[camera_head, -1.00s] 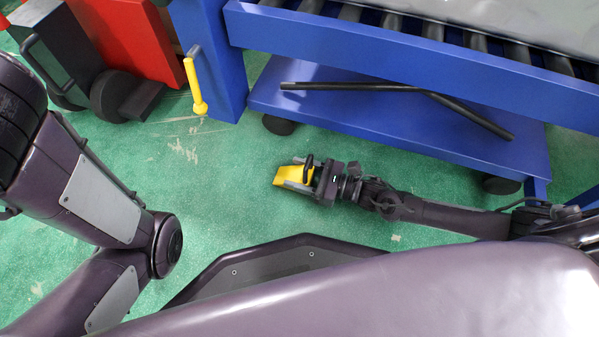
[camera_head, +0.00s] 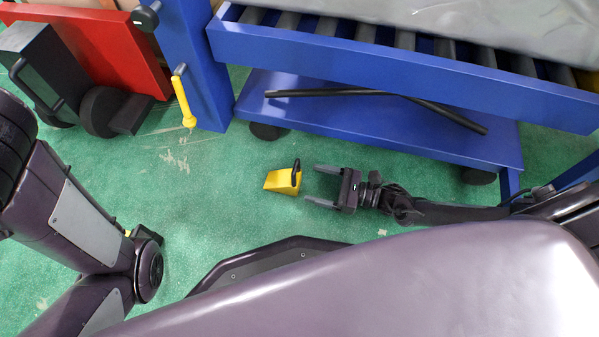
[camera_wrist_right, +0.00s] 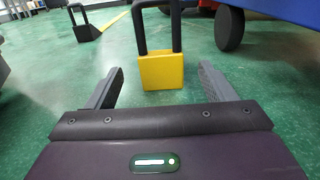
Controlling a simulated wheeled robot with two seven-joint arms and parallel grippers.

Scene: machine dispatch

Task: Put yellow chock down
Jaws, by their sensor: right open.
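The yellow chock (camera_head: 282,181) with its black handle sits on the green floor in front of the blue roller stand. My right gripper (camera_head: 318,185) is open and empty just to the right of it in the head view, with its fingertips apart from the chock. In the right wrist view the chock (camera_wrist_right: 161,72) stands upright on the floor ahead, between and beyond the open fingers, its handle running up out of the frame. My left arm shows at the left of the head view, but its gripper is not in view.
The blue stand (camera_head: 400,65) has a lower shelf (camera_head: 330,115) with black bars on it. A yellow lever (camera_head: 184,100) hangs on its left leg. A red and black wheeled machine (camera_head: 95,60) stands at the upper left.

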